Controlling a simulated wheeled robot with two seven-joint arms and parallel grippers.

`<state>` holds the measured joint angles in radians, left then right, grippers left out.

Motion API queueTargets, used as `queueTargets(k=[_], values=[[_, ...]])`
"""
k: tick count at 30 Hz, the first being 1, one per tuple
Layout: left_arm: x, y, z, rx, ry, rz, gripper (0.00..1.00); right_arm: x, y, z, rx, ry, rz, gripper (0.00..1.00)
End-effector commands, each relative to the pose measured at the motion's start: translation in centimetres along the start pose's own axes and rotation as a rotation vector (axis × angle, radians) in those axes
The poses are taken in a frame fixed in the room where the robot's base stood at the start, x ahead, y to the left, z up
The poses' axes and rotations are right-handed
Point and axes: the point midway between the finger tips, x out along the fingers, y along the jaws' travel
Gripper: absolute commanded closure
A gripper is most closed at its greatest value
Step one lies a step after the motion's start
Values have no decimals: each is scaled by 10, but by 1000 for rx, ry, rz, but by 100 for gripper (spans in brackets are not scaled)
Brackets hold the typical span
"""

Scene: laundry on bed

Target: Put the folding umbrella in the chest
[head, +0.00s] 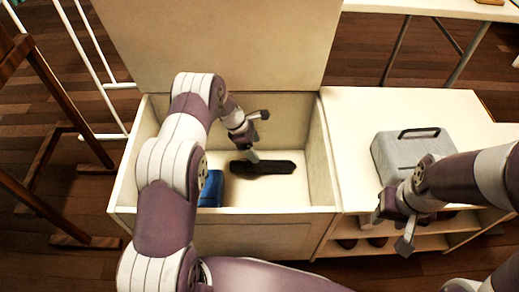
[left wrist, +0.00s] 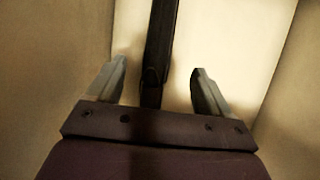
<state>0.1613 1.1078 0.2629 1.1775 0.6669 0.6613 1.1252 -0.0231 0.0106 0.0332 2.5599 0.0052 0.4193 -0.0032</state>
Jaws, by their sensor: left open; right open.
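The folding umbrella (head: 264,168) is black and lies on the floor of the open chest (head: 270,211), toward its right side. My left gripper (head: 255,139) reaches into the chest, just above and behind the umbrella. In the left wrist view, the open fingers (left wrist: 160,88) stand on either side of the umbrella (left wrist: 160,40), with a gap to it on both sides. The chest's lid (head: 220,40) stands raised at the back. My right gripper (head: 392,230) is open and empty, in front of the grey box on the right.
A blue object (head: 211,189) lies in the chest near the front, partly hidden by my left arm. A grey box with a black handle (head: 408,152) stands on the shelf unit (head: 350,150) at right. A wooden frame (head: 48,150) and white rails (head: 95,70) stand at left.

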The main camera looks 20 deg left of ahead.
Motion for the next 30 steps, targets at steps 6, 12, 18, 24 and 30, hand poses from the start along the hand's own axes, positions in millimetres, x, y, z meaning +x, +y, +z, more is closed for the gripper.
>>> queueTargets(k=[6,12,18,24,30], values=[[-64,-26,22,322,80,-15,20,-3,0,0,0,-1,0,57],[-172,-126,46,1089,241,-104,20,-2,0,0,0,-1,0,57],[-223,-223,38,1667,330,-210,20,-2,0,0,0,-1,0,57],[-233,-256,31,1858,351,-255,20,-2,0,0,0,0,0,57],[-233,-256,30,1858,350,-257,20,-2,0,0,0,0,0,57]])
